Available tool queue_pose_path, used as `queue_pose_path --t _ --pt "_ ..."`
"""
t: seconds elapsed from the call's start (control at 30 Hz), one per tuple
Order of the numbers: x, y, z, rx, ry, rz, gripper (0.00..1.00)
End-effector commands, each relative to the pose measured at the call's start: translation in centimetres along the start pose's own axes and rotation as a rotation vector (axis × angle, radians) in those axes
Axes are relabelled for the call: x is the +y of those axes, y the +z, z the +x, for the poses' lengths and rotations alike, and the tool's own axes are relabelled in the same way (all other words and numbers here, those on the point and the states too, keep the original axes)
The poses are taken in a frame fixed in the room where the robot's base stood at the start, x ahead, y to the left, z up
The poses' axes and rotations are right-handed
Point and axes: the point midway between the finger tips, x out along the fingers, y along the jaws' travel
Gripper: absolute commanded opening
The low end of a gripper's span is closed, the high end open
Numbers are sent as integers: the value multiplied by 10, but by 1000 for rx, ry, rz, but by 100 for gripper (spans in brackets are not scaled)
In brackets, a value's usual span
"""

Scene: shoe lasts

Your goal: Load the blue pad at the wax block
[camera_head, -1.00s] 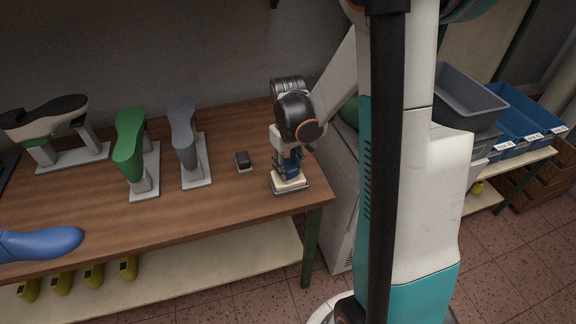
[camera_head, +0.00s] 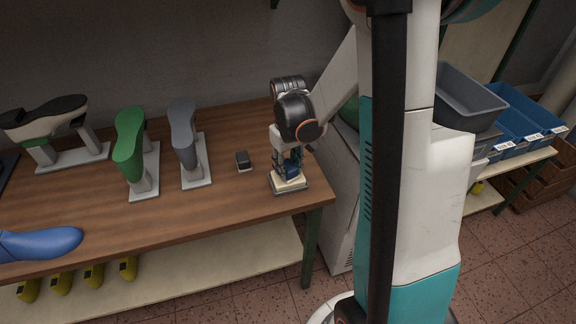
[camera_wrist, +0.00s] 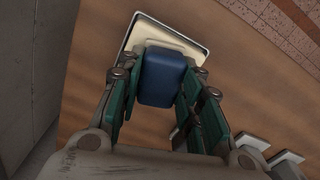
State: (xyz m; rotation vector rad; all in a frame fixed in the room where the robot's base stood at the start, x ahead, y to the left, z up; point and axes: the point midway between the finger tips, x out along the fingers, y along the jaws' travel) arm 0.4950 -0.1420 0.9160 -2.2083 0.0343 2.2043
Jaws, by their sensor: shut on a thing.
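My gripper (camera_head: 290,162) points down near the right front corner of the workbench. It is shut on the blue pad (camera_wrist: 162,77), which sits between the two fingers in the wrist view. The pad also shows in the head view (camera_head: 292,170). The cream wax block (camera_head: 288,184) lies in a dark-rimmed tray directly below. In the wrist view the wax block (camera_wrist: 150,36) shows beyond the pad. The pad appears to be at or touching the wax surface; the exact contact is hidden.
A small dark block (camera_head: 243,160) lies left of the tray. A grey last (camera_head: 184,130) and a green last (camera_head: 129,150) stand further left on the workbench (camera_head: 225,205). A blue last (camera_head: 45,242) lies at the front left. Grey and blue bins (camera_head: 522,122) stand at right.

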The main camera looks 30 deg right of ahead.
Motion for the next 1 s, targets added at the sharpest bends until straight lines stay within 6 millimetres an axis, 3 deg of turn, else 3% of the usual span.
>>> queue_pose_path --t 1.0 --pt "0 0 -68 -1 0 0 14"
